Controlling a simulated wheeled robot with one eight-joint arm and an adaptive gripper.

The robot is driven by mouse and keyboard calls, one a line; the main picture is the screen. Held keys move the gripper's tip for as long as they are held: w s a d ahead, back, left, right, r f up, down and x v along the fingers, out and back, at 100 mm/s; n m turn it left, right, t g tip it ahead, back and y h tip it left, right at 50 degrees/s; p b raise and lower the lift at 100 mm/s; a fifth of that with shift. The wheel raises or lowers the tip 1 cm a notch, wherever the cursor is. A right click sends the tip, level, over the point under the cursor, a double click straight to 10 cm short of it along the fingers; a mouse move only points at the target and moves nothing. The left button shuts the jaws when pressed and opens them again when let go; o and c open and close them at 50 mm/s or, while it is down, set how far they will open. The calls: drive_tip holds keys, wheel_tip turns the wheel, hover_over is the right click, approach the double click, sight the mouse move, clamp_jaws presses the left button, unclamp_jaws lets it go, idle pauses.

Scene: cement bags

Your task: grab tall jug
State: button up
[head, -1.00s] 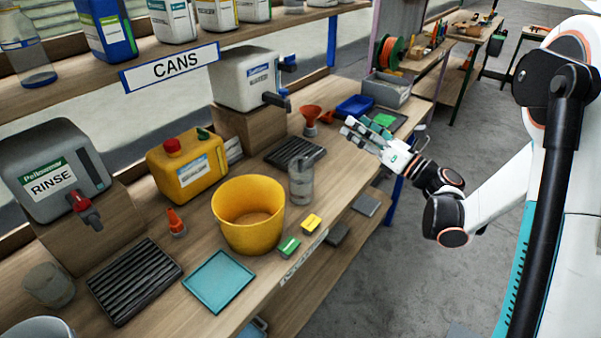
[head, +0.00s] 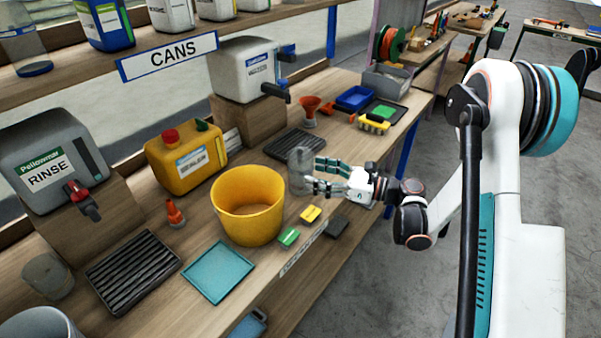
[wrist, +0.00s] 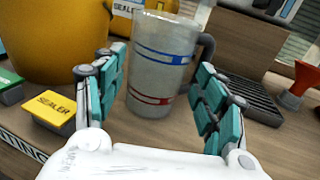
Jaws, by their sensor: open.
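The tall jug (head: 299,171) is a grey, translucent vessel standing upright on the bench, just right of the yellow bucket. In the wrist view the jug (wrist: 160,62) shows a blue band, a red band and a dark handle on its right side. My gripper (head: 322,176) is open, with its teal-padded fingers reaching level toward the jug from the right. In the wrist view the fingers of my gripper (wrist: 158,105) stand on either side of the jug, with gaps visible. The far side of the jug is hidden.
The yellow bucket (head: 248,208) stands close left of the jug. A yellow sealer block (head: 311,214) and a green block (head: 289,237) lie near the front edge. A dark ribbed tray (head: 295,144) lies behind the jug, with an orange funnel (head: 310,108) farther back.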

sight(299, 170)
drive_tip(key=shift+b+x, duration=1.05)
drive_tip(key=shift+x, duration=1.9)
drive_tip(key=c, duration=0.8)
